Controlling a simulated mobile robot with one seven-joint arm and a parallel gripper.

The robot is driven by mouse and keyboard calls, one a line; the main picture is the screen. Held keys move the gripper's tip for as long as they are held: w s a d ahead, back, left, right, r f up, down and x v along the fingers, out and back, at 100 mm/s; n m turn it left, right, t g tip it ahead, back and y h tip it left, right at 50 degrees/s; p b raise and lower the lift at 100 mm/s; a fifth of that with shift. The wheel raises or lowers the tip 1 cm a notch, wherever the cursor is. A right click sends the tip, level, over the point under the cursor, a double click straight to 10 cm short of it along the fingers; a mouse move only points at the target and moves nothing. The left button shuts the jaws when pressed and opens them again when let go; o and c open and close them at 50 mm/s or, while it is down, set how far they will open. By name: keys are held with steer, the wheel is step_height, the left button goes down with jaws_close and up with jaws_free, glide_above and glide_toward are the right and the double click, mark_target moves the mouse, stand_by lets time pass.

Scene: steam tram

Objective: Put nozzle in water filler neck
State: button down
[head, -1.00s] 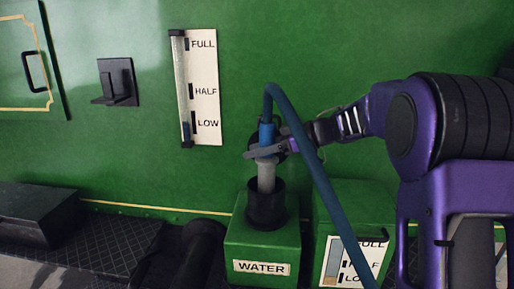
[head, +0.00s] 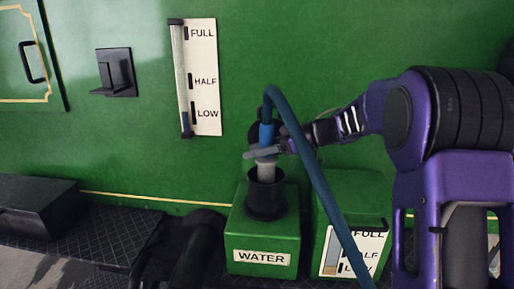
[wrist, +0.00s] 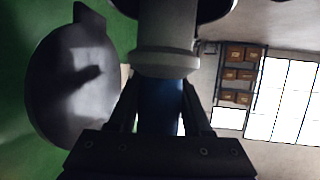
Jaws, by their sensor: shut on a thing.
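The nozzle has a grey spout (head: 265,165) below a blue upper part (head: 266,134), with a blue hose (head: 315,178) looping down to the right. My gripper (head: 265,151) is shut on the nozzle and holds it about upright. The black water filler neck (head: 265,197) stands on the green box marked WATER (head: 235,232). The spout's lower end is hidden inside the neck's mouth; how deep it sits I cannot tell. In the wrist view the grey spout (wrist: 165,38) runs toward the dark neck at the top edge, and the blue part (wrist: 161,105) lies between my fingers.
A round grey lid-like disc (wrist: 75,85) is left of the nozzle in the wrist view. A level gauge (head: 198,78) on the green wall shows blue near LOW. A second green box with a gauge (head: 352,252) stands right of the WATER box, behind the hose.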

steer(key=shift+f, duration=1.05)
steer(key=shift+c, duration=2.1)
jaws_free()
steer(key=shift+o, duration=0.8)
steer(key=shift+f, duration=0.15)
steer(key=p+v, duration=0.1)
steer(key=v, duration=1.6)
steer(key=shift+d+r, duration=0.2)
